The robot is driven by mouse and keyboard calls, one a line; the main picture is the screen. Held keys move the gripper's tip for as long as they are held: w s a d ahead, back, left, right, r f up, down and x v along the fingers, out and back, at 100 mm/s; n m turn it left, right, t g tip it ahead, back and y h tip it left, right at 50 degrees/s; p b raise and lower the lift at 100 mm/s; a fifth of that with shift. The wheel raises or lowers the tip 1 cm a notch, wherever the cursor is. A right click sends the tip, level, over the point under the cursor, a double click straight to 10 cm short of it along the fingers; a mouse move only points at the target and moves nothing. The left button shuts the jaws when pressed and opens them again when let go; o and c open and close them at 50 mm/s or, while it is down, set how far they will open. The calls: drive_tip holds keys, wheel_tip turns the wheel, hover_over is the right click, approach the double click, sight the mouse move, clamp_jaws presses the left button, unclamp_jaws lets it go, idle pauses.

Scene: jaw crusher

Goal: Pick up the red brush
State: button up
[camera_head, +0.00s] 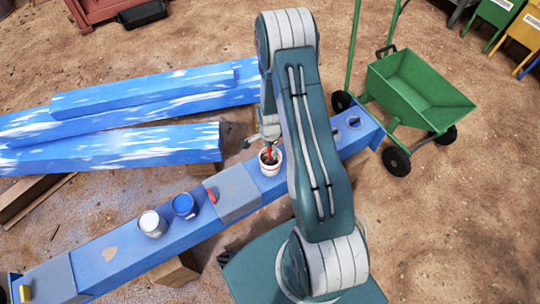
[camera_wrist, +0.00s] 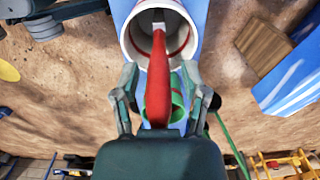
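The red brush (camera_wrist: 158,82) stands in a white cup (camera_wrist: 132,40) with a red band inside, its red handle leaning out toward my gripper. In the head view the brush (camera_head: 269,152) shows as a small red bit above the white cup (camera_head: 271,164), which stands on the blue beam (camera_head: 180,236). My gripper (camera_wrist: 162,108) is open, with one finger on each side of the handle and gaps visible on both sides. In the head view, my arm partly hides the gripper (camera_head: 264,142) just above the cup.
A white can (camera_head: 152,224), a blue can (camera_head: 184,206) and a small red object (camera_head: 211,195) are on the beam left of the cup. Blue-and-white planks (camera_head: 110,148) lie behind. A green wheelbarrow (camera_head: 415,92) stands right.

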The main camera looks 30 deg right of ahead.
clamp_jaws()
drive_tip(key=shift+d, duration=0.15)
